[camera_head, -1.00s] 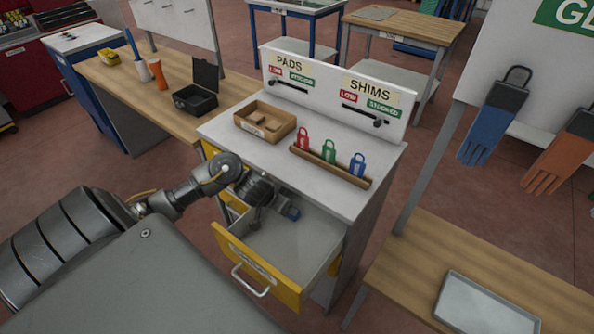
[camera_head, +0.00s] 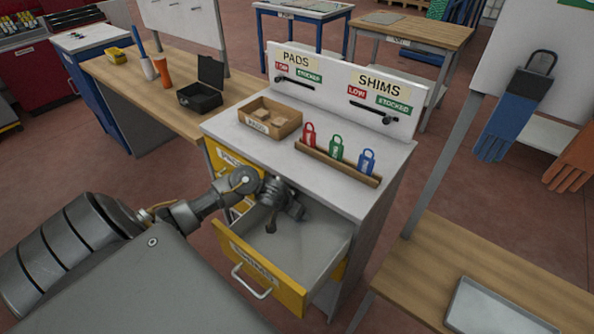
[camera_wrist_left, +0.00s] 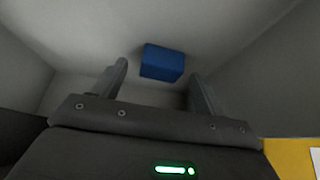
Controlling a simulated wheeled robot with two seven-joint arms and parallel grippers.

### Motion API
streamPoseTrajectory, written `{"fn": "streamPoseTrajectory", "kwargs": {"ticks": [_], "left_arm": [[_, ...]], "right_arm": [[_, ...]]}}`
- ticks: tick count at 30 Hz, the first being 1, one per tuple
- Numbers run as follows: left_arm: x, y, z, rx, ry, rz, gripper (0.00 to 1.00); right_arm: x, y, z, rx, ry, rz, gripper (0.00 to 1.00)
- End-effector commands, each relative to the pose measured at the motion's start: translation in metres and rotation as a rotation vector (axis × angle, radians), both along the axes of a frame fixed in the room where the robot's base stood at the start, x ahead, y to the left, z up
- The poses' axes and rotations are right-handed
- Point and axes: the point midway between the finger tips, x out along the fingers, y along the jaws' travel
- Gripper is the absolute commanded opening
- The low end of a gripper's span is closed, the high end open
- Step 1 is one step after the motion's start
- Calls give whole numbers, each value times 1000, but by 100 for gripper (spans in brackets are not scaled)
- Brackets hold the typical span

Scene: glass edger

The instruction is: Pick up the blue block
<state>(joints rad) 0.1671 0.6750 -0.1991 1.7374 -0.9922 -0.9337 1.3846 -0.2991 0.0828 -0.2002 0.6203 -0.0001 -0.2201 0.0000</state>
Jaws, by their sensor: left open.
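The blue block (camera_wrist_left: 162,62) lies inside the open drawer and shows in the left wrist view, just beyond my fingertips and roughly between them. I cannot see the block in the head view now. My left gripper (camera_wrist_left: 158,74) is open, with nothing between its fingers that I can tell is held. In the head view my left gripper (camera_head: 271,226) reaches down into the yellow-fronted drawer (camera_head: 262,268). My right gripper is not in view.
Drawer walls surround the gripper. On the cabinet top (camera_head: 232,126) stand a wooden pads box (camera_head: 270,117) and a rack (camera_head: 337,162) with red, green and blue tags. A wooden bench with a grey tray (camera_head: 492,306) is at the lower right.

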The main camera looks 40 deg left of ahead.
Motion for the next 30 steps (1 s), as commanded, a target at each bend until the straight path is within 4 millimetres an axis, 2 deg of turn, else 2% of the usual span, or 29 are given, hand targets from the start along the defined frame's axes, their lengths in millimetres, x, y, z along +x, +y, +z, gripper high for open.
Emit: {"fn": "streamPoseTrajectory", "kwargs": {"ticks": [3,10,21,30], "left_arm": [[4,0,-8,1,0,0,72],[4,1,-8,1,0,0,72],[4,1,-8,1,0,0,23],[4,0,-5,1,-1,0,23]], "right_arm": [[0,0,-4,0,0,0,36],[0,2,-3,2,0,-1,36],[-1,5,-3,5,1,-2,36],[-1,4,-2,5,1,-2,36]]}}
